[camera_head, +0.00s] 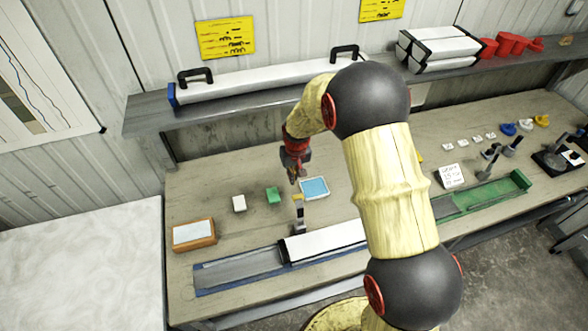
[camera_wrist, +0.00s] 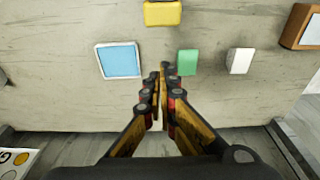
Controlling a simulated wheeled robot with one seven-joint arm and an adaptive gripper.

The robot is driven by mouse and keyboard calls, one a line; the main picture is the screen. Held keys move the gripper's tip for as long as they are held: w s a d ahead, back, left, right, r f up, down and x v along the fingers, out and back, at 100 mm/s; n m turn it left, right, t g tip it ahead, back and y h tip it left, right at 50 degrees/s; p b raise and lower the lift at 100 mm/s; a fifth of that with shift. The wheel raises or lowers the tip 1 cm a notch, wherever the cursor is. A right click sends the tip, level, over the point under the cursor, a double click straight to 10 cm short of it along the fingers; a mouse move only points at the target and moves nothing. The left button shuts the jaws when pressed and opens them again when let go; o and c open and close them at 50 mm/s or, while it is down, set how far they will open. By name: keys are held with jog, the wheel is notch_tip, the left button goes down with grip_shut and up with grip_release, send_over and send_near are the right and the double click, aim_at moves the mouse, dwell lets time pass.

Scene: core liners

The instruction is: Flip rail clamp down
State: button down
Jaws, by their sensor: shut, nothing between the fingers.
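The rail clamp (camera_head: 300,218) stands at the back edge of the blue rail (camera_head: 238,270). Its grey arm is raised roughly upright, with a yellow tip on top. In the wrist view a yellow block (camera_wrist: 162,13), which appears to be that tip, shows at the top edge, beyond my fingertips. A white liner (camera_head: 326,240) lies in the rail, partly hidden by my arm. My gripper (camera_head: 292,180) is shut and empty, above the bench just behind the clamp and apart from it. Its fingers (camera_wrist: 160,75) point toward the yellow block in the wrist view.
A white block (camera_head: 239,203), green block (camera_head: 273,195) and blue-faced tile (camera_head: 314,188) lie on the bench behind the rail. An orange box (camera_head: 194,234) sits left. A green rail (camera_head: 485,198) with upright levers is at right. A shelf (camera_head: 235,108) runs along the back wall.

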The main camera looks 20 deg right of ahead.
jog(key=s, duration=0.1)
jog(key=s+f, duration=0.1)
jog(key=s+p, duration=0.1)
jog(key=shift+s+f, duration=0.25)
jog(key=shift+s, duration=0.05)
jog(key=shift+b, duration=0.3)
